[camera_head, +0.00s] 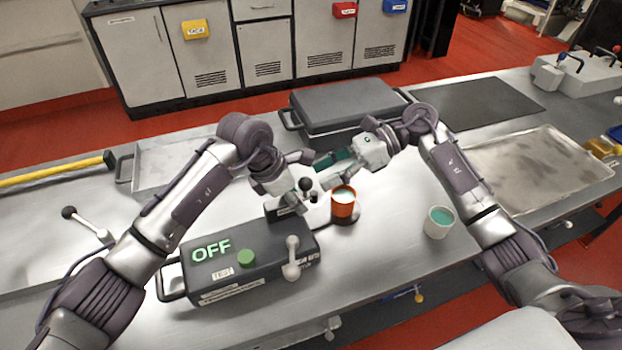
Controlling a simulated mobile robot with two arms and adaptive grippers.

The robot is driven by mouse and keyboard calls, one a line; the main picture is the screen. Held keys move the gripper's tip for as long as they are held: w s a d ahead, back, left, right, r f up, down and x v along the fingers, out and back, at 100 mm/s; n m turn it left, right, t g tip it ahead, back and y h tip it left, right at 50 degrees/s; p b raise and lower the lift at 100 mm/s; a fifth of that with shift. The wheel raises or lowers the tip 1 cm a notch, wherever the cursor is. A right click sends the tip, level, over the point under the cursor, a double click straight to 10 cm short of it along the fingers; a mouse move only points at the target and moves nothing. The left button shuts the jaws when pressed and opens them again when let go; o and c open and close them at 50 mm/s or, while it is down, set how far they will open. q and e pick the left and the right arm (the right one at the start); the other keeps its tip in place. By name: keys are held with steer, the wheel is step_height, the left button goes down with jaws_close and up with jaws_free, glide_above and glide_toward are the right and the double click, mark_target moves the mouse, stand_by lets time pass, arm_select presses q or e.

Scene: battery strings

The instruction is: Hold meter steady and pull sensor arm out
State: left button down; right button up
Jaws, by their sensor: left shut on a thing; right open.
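The meter (235,265) is a dark grey box with a lit green OFF, a TEST label and a green button. A light grey arm with rounded ends (291,258), which looks like the sensor arm, lies along its right part. My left gripper (296,205) is at the meter's far right corner, shut on what looks like part of the meter; its fingertips are mostly hidden. My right gripper (327,168) is open, with dark green finger pads, above the bench beyond the orange cup and apart from the sensor arm.
A white cup (437,226) stands to the right. A black-knobbed lever (305,187) rises by my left gripper.

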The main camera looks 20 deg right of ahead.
mark_target(311, 181)
steer(key=shift+x, duration=1.9)
jaws_close()
